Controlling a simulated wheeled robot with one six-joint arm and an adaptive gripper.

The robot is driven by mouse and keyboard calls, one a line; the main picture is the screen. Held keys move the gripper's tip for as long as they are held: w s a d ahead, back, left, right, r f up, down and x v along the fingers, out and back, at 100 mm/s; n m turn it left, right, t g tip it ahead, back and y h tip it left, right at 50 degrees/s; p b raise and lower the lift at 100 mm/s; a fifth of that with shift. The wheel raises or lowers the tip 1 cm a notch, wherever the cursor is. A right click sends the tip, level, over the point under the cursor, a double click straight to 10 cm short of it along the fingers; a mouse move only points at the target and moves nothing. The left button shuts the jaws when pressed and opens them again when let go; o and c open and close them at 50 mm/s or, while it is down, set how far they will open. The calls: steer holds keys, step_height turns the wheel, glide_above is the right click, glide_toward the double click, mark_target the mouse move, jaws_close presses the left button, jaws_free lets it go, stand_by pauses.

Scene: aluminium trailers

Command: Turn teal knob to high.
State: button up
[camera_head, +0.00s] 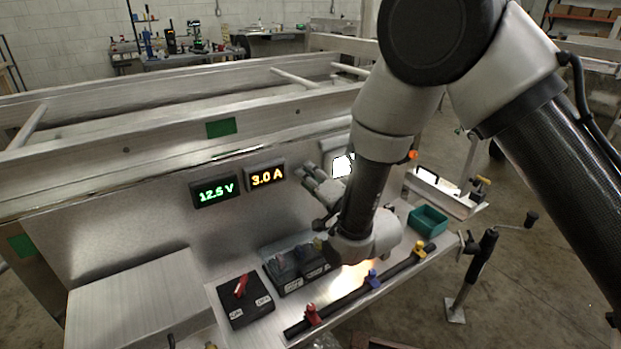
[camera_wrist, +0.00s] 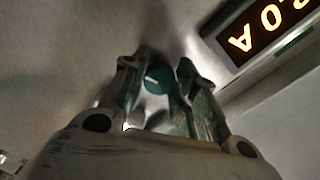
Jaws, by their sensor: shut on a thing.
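The teal knob (camera_wrist: 158,83) is round with a short white mark on its face and sits on the grey metal panel in the wrist view. My gripper (camera_wrist: 157,86) has one finger on each side of the knob and is shut on it. In the head view my gripper (camera_head: 307,174) reaches the upright panel, just right of the amber display. There the knob is hidden or too small to make out. No high or low label can be read around it.
A green "12.5 V" display (camera_head: 215,192) and an amber "3.0 A" display (camera_head: 265,177) are on the panel. Below are a red-handled switch box (camera_head: 245,309), a dark tray (camera_head: 284,286), a black rail with coloured clamps (camera_head: 341,304) and a teal bin (camera_head: 428,221).

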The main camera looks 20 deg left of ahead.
steer(key=shift+m, duration=7.6)
steer(key=o, duration=1)
steer(key=shift+r, duration=0.1)
steer(key=shift+d, duration=0.1)
